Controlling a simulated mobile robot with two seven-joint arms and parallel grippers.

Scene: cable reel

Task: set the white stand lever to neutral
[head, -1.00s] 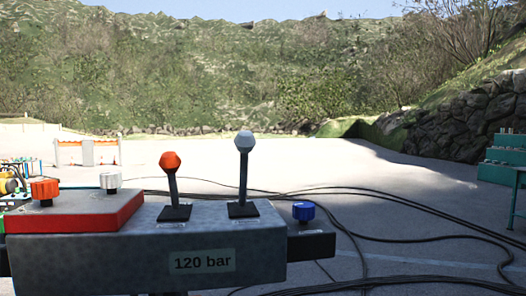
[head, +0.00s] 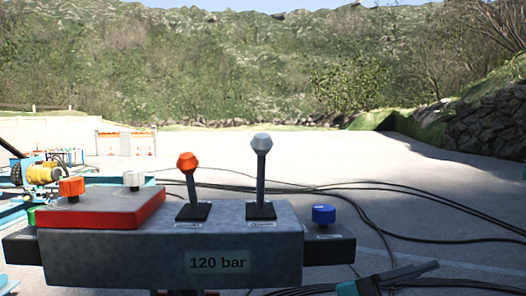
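My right gripper (head: 425,268) shows at the bottom right, low and apart from the lever, with a dark finger pointing right. Its opening cannot be made out. My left gripper is not clearly visible; only a teal sliver shows at the lower left edge.
A red box (head: 100,211) on the stand carries an orange knob (head: 72,186) and a white knob (head: 132,179). A blue knob (head: 324,214) sits on the right side shelf. Black cables (head: 430,236) lie on the ground behind. The air around the white lever is clear.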

